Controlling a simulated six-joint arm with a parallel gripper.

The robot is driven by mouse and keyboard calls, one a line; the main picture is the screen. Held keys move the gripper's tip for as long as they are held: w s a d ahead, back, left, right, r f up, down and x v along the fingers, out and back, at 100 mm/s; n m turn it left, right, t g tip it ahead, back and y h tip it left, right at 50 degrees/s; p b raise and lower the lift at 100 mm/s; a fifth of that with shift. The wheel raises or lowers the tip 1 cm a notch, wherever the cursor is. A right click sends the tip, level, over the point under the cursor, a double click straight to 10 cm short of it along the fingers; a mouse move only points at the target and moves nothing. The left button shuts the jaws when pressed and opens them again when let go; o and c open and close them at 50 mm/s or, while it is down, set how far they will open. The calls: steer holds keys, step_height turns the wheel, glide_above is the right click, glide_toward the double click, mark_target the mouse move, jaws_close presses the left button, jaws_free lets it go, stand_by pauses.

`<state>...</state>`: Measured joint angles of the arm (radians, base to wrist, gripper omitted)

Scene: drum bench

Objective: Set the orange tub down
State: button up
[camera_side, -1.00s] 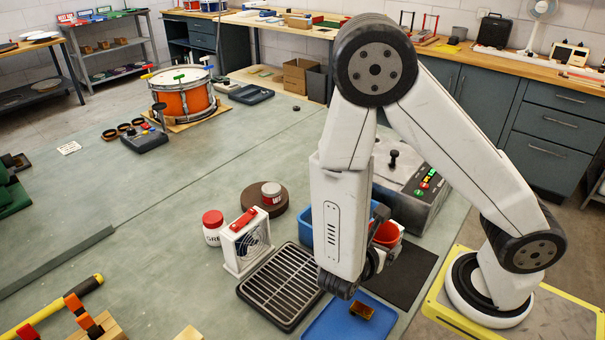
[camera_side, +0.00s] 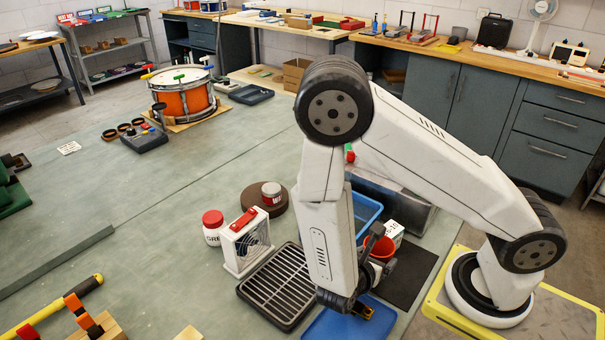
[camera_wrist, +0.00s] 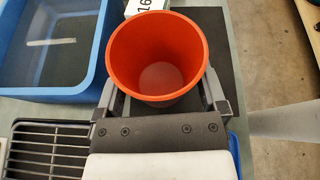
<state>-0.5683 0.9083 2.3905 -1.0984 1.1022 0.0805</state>
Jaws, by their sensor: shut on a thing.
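The orange tub (camera_wrist: 158,60) is round and open-topped, and I see into it in the wrist view; it looks empty. My gripper (camera_wrist: 164,100) has a finger on each side of the tub and is shut on it. In the side view the tub (camera_side: 381,248) shows at the right of my wrist, partly hidden by my gripper (camera_side: 376,262). It appears upright. Its underside is hidden, so I cannot tell whether it touches the surface. A dark mat (camera_wrist: 222,45) lies beneath and beyond it in the wrist view.
A blue bin (camera_wrist: 95,70) stands left of the tub, with a white numbered block (camera_wrist: 140,6) beyond. A black rack (camera_side: 272,285) and a blue tray (camera_side: 345,325) lie near my wrist. The dark mat has bare room at right.

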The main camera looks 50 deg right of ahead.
steer(key=shift+f, duration=1.8)
steer(key=shift+f, duration=0.1)
steer(key=o, duration=0.9)
steer(key=shift+v, duration=6.05)
steer(key=shift+d, duration=0.1)
